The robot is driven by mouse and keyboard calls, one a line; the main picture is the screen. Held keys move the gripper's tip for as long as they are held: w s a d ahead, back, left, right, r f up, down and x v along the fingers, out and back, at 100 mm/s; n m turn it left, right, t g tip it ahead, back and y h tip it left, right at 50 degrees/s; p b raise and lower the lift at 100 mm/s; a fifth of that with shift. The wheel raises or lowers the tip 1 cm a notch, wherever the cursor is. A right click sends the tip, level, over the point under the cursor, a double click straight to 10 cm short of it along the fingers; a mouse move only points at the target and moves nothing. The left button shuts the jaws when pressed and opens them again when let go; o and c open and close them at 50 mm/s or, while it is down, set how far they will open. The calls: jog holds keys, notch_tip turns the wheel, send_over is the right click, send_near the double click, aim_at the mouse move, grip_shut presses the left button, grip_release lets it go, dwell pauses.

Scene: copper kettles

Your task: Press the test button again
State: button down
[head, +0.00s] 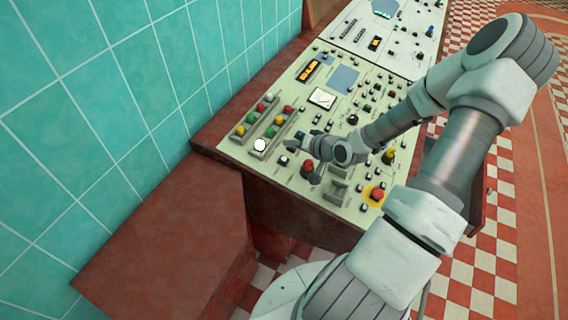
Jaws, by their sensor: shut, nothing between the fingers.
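The control panel (285,95) has a pale green sloping face crowded with small buttons, knobs and lamps. Its labels are too small to read, so I cannot tell for sure which control is the test button. A round white, bright button or lamp (260,145) stands out near the panel's left front edge. My gripper (291,143) is shut and empty, low over the front part of the panel, to the right of that white round. Whether its tips touch the panel is unclear. The gripper and wrist hide some controls beneath them.
A red mushroom button on a yellow base (377,194) sits near the front right. Rows of coloured lamps (262,121) line the left side. A teal tiled wall (130,110) rises on the left. A reddish-brown ledge (165,245) lies in front. A second panel section (385,28) continues behind.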

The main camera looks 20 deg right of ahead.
jog(key=shift+w+a+f+b, duration=0.1)
jog(key=shift+f+b, duration=0.45)
jog(key=shift+f, duration=0.25)
jog(key=shift+w+a+f+b, duration=0.1)
jog(key=shift+w+f+b, duration=0.05)
jog(key=shift+f+b, duration=0.6)
jog(key=shift+w+a+f+b, duration=0.1)
jog(key=shift+f+b, duration=0.3)
jog(key=shift+f, duration=0.5)
jog(key=shift+f, duration=0.1)
jog(key=shift+w+f, duration=0.1)
jog(key=shift+f, duration=0.2)
jog(key=shift+a+f+b, duration=0.1)
jog(key=shift+f+b, duration=0.25)
jog(key=shift+b, duration=0.15)
dwell(0.3)
jog(key=shift+r, duration=0.1)
jog(key=shift+r+p, duration=0.7)
jog(key=shift+p, duration=0.1)
jog(key=r+p, duration=0.3)
jog(key=s+r+p, duration=0.1)
jog(key=r, duration=0.1)
jog(key=shift+d+p, duration=0.4)
dwell(2.6)
